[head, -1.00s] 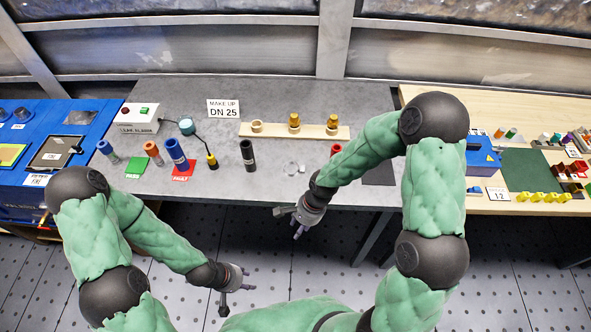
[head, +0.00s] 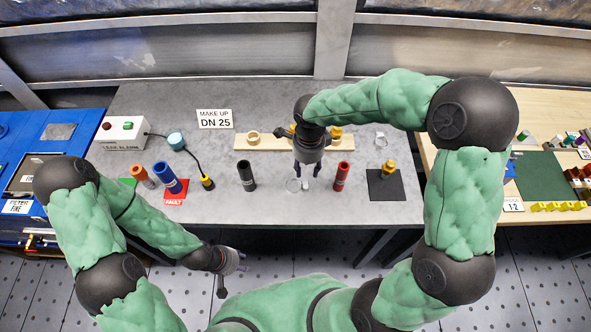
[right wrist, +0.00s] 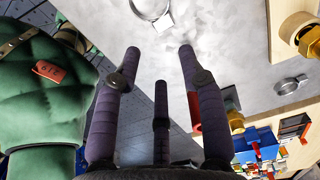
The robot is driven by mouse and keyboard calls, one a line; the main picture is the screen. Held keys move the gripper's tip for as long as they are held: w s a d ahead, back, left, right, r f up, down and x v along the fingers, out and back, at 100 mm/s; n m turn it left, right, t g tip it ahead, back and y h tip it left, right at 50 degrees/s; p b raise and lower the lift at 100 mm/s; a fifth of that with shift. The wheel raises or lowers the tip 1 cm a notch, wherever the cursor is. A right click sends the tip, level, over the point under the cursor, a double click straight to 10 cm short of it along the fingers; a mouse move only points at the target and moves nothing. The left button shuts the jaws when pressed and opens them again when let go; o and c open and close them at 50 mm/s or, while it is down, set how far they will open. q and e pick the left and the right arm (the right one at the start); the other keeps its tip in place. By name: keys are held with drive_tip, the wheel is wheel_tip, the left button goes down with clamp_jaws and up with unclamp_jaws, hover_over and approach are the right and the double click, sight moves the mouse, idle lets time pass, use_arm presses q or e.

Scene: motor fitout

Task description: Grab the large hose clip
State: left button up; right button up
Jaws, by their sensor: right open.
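Two clear-and-metal hose clips lie on the grey table. The larger-looking clip (head: 293,185) is near the front edge, between the black and red tubes. It also shows at the top of the right wrist view (right wrist: 150,8), cut by the frame edge. A smaller-looking clip (head: 381,141) lies further back to the right and shows in the right wrist view (right wrist: 290,86). My right gripper (head: 307,172) is open and empty above the table, just behind and right of the front clip. My left gripper (head: 236,266) hangs in front of the table; its finger opening is unclear.
A black tube (head: 246,174) and a red tube (head: 341,176) stand either side of the front clip. A wooden strip (head: 273,142) with brass fittings lies behind my right gripper. A black mat (head: 386,192) holds a brass fitting. A blue tube (head: 170,178) stands left.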

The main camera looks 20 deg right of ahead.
drive_tip(key=b, duration=0.1)
hover_over(304, 185)
drive_tip(key=f, duration=0.4)
drive_tip(key=shift+s+d+f, duration=0.2)
drive_tip(key=shift+s+f, duration=0.05)
drive_tip(key=shift+s, duration=0.05)
drive_tip(key=shift+w+a+f+b, duration=0.15)
drive_tip(key=shift+f+b, duration=0.2)
drive_tip(key=shift+f, duration=1.15)
drive_tip(key=shift+w+f+b, duration=0.1)
drive_tip(key=shift+f+b, duration=0.2)
drive_tip(key=shift+f, duration=1.2)
clamp_jaws()
